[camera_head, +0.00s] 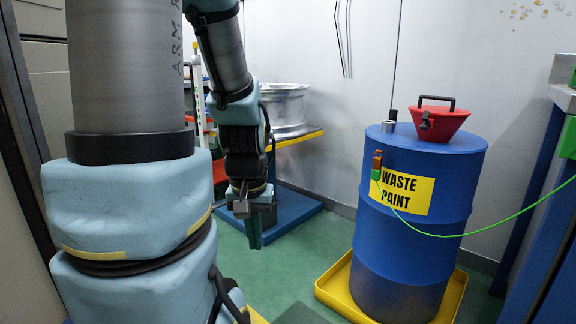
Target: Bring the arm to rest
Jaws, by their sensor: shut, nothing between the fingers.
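My arm fills the left and centre-left of the head view. Its links wear pale blue padding and black bands. The forearm hangs down, and my gripper (254,240) is at its lower end, pointing down over the green floor. The gripper is shut and holds nothing. It hangs in the open, left of the blue drum and apart from it. Part of the arm is cut off at the top edge.
A blue waste-paint drum (330,235) with a red funnel (436,122) stands in a yellow tray (334,290). A green cable (470,233) runs from it to the right. A silver wheel rim (287,108) sits on a yellow-edged stand behind my arm. Green floor is clear between.

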